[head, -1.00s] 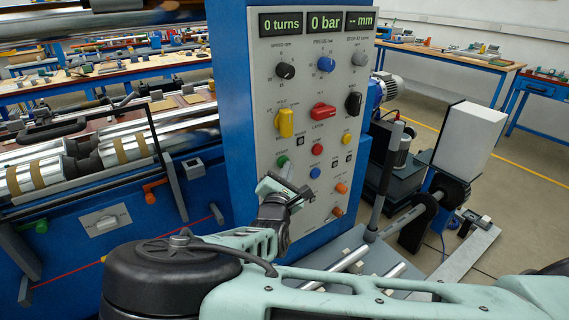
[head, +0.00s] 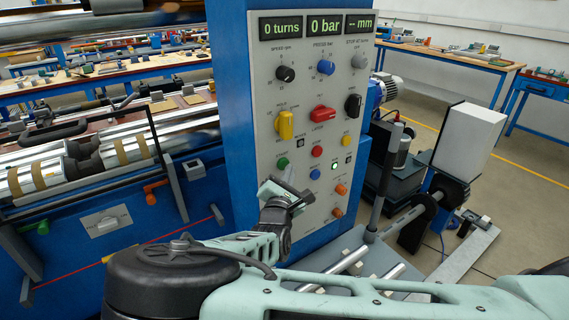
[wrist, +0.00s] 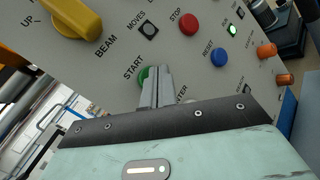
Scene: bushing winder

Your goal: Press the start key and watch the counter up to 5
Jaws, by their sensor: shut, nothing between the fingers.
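The green start key (head: 282,162) is on the grey panel; in the wrist view it (wrist: 144,75) is partly hidden behind my fingertips. My gripper (head: 288,178) is shut and empty, its tips at or just in front of the key's lower edge; in the wrist view the gripper (wrist: 156,78) overlaps the key. I cannot tell whether they touch. The counter display (head: 281,26) at the panel's top left reads "0 turns". A small run lamp (head: 334,167) glows green; it also shows in the wrist view (wrist: 232,30).
Close by on the panel are the red stop button (wrist: 189,24), the blue reset button (wrist: 220,57) and the yellow beam knob (wrist: 75,18). Orange knobs (head: 340,189) sit lower right. The winder's rollers (head: 60,172) lie left of the blue column.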

